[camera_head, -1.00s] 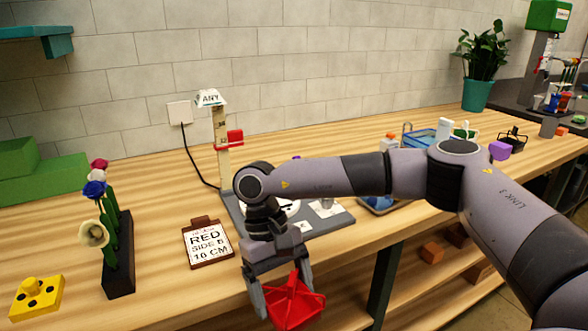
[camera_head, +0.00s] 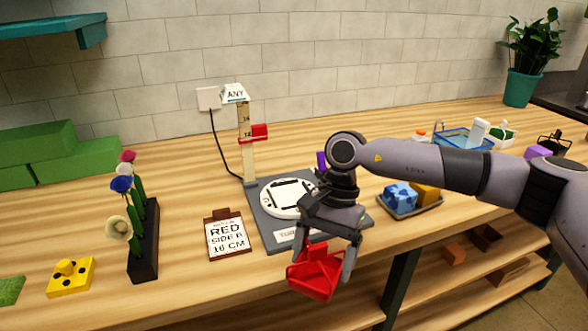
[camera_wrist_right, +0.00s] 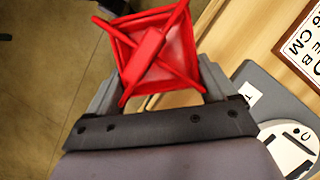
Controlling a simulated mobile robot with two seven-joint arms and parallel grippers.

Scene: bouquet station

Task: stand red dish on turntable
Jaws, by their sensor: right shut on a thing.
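The red dish (camera_head: 318,272) is a small red tray with crossing bars, held in my right gripper (camera_head: 322,258) in front of the bench's front edge. In the right wrist view the red dish (camera_wrist_right: 152,50) sits between the two fingers (camera_wrist_right: 155,80), its crossed bars facing the camera. The white round turntable (camera_head: 287,198) lies on a grey base behind and left of the gripper, partly hidden by my arm. The turntable also shows at the lower right of the wrist view (camera_wrist_right: 286,146). My left gripper is not in view.
A card reading RED SIDE B 10 CM (camera_head: 227,236) lies left of the turntable. A height post with a red slider (camera_head: 258,132) rises behind it. A black rack (camera_head: 143,245) holds flowers. A tray with blue and yellow blocks (camera_head: 412,205) stands to the right.

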